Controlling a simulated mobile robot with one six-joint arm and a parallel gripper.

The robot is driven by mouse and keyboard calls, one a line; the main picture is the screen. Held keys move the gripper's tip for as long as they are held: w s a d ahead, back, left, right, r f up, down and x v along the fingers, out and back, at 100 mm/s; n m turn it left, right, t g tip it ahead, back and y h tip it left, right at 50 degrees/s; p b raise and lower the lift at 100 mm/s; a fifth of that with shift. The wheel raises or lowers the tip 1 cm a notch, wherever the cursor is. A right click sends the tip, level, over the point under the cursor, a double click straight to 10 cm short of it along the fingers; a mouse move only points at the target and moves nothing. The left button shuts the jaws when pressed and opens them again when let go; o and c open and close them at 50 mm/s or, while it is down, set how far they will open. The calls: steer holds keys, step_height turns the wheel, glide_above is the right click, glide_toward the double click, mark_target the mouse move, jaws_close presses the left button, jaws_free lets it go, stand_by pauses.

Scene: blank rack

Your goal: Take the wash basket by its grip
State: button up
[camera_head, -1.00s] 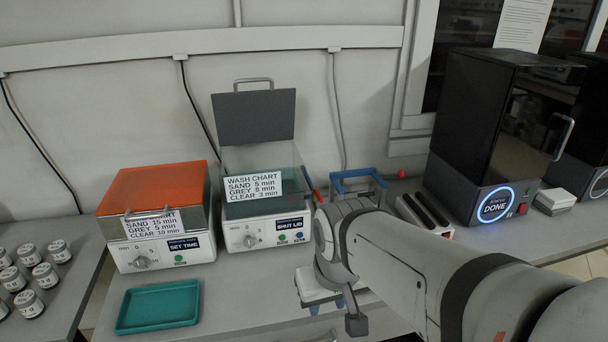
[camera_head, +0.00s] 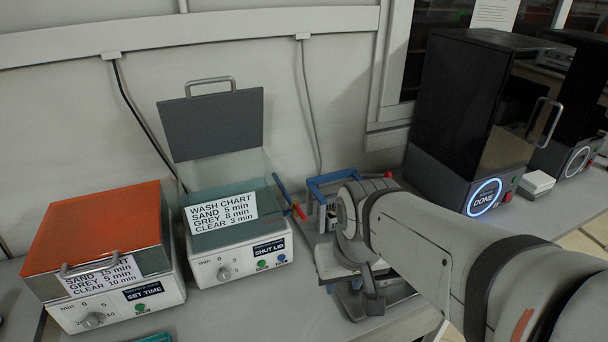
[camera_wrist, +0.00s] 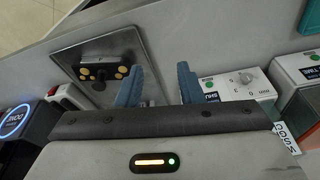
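A blue arched handle (camera_head: 333,180) on a grey frame stands right of the wash unit in the head view, partly behind my arm. It may be the basket's grip; I cannot tell for sure, as its lower part is hidden. The wash unit (camera_head: 228,262) has its grey lid raised. In the wrist view my gripper (camera_wrist: 160,82) shows two blue fingers, apart, with nothing seen between them. Beyond the left finger, a black holder with amber discs (camera_wrist: 103,71) sits on a grey square plate (camera_wrist: 72,54). My arm hides most of the gripper in the head view.
An orange-lidded unit (camera_head: 97,230) stands left of the wash unit. A black cabinet (camera_head: 455,110) with a lit DONE ring stands to the right, with a white box (camera_head: 537,183) beside it. A red-and-blue tool (camera_head: 290,200) leans by the wash unit's right side. The wall is close behind.

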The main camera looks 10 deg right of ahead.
steer(key=w+d+m+t+y+p, duration=0.1)
steer(key=w+d+m+p, duration=0.2)
steer(key=w, duration=0.7)
steer(key=w+d+m+t+y+p, duration=0.1)
steer(key=w+d+m+y, duration=0.1)
steer(key=w+m, duration=0.5)
steer(key=w+d+f+m+t+h+p, duration=0.1)
steer(key=w+d+f+m, duration=0.2)
steer(key=w+d, duration=0.3)
steer(key=w+d+f+m+t+h+p, duration=0.1)
steer(key=w+d+f+m, duration=0.2)
steer(key=w+d, duration=0.3)
steer(key=x, duration=0.5)
steer(key=a+x, duration=0.1)
steer(key=x, duration=0.1)
steer(key=shift+w, duration=0.5)
steer(key=shift+w+f, duration=0.15)
steer(key=shift+f, duration=0.05)
jaws_close()
